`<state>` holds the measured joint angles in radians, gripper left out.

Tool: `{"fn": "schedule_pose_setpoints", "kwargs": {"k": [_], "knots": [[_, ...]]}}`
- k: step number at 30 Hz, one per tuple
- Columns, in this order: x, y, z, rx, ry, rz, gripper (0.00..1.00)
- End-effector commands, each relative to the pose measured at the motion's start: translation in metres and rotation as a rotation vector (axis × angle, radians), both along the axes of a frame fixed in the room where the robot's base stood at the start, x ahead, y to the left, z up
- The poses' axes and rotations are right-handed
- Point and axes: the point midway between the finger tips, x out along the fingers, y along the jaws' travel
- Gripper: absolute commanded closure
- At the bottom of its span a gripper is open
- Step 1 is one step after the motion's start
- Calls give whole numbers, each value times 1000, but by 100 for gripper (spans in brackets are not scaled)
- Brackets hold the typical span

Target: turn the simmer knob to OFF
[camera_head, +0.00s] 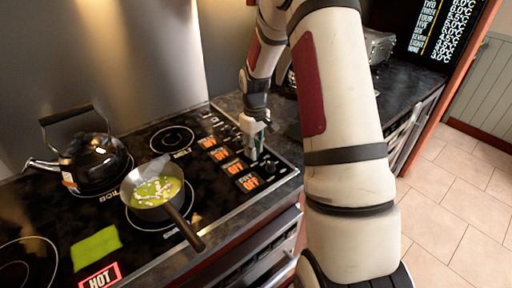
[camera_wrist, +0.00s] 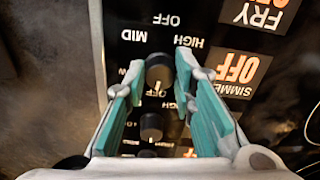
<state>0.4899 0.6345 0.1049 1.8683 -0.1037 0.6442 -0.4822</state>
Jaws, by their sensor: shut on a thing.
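A black round knob (camera_wrist: 160,72) sits between my gripper's teal fingers (camera_wrist: 158,95) in the wrist view, level with the upside-down SIMMER sign (camera_wrist: 237,72), which reads OFF in orange. A pale mark on the knob's lower rim points toward a small OFF label just below it. The fingers are around the knob and shut on it. In the head view my gripper (camera_head: 255,150) reaches down to the control strip at the cooktop's right side and hides the knob.
Another black knob (camera_wrist: 151,128) is close below in the wrist view, and a FRY sign (camera_wrist: 262,12) is above. In the head view a kettle (camera_head: 92,160) and a pan (camera_head: 150,205) stand on the cooktop. A red HOT sign (camera_head: 99,277) shows front left.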

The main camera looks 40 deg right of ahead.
Motion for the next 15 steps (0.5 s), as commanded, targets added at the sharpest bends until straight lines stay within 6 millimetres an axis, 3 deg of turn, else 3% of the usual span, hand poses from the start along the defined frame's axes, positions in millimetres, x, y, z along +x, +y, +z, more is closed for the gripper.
{"fn": "schedule_pose_setpoints", "kwargs": {"k": [15], "knots": [[1,-1,1,-1,-2,150,100]]}}
